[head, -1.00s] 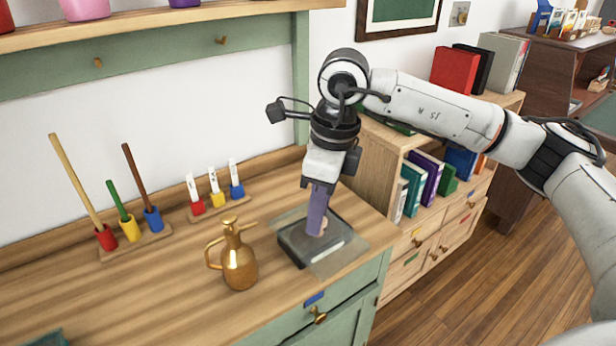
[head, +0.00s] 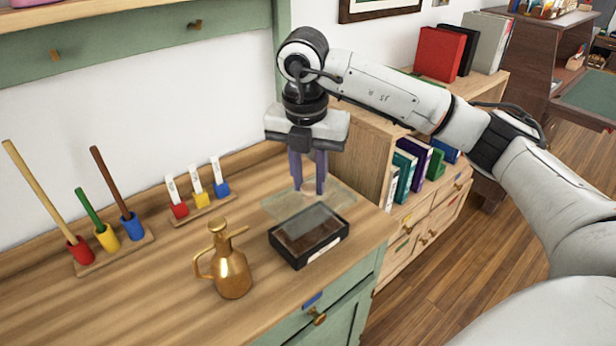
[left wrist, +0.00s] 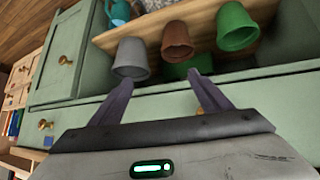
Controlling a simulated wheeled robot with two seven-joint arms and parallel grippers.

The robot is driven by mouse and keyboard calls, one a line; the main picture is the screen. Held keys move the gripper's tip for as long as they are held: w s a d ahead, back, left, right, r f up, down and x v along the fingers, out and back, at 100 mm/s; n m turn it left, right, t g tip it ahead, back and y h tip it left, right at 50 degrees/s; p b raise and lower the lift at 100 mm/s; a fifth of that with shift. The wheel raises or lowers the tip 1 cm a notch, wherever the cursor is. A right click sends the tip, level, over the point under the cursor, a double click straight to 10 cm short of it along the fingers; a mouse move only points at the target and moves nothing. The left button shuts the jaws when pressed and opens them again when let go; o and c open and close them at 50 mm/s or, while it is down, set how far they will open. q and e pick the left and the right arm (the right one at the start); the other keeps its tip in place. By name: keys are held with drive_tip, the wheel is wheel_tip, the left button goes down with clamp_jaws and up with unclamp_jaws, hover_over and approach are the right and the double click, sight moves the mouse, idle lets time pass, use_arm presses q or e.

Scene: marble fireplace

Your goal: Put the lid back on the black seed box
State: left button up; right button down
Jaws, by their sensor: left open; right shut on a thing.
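The black seed box (head: 283,254) stands on the wooden counter near its right front edge, open-topped, with brown soil-like contents showing. A clear flat lid (head: 338,198) is behind and partly over the box's back, offset from its rim. Whether it hovers or touches the rim I cannot tell. My right gripper (head: 308,188) points down with its purple fingers shut on the lid at a small pale knob, mostly hidden between the fingertips. In the left wrist view my left gripper (left wrist: 160,82) is open and empty, away from the box, near green cabinet fronts and pots.
A brass jug (head: 231,270) stands close left of the box. Coloured peg holders (head: 108,238) and small labelled holders (head: 200,197) line the back. The counter (head: 400,225) ends just right of the box. The left wrist view shows a grey pot (left wrist: 131,58) among others.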

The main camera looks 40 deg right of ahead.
sight(309, 199)
drive_tip(key=shift+f, duration=0.1)
drive_tip(key=shift+f+b, duration=0.5)
wheel_tip(309, 199, down, 3)
drive_tip(key=shift+f+b, duration=0.2)
drive_tip(key=shift+b, duration=0.95)
drive_tip(key=shift+f+b, duration=0.55)
drive_tip(key=shift+f, duration=0.3)
use_arm(q)
drive_tip(key=f, duration=0.2)
drive_tip(key=shift+w+d+f, duration=0.3)
drive_tip(key=shift+d+f, duration=0.1)
drive_tip(key=shift+s, duration=0.15)
drive_tip(key=shift+f+b, duration=0.3)
drive_tip(key=shift+b, duration=0.05)
use_arm(e)
drive_tip(key=shift+f, duration=0.7)
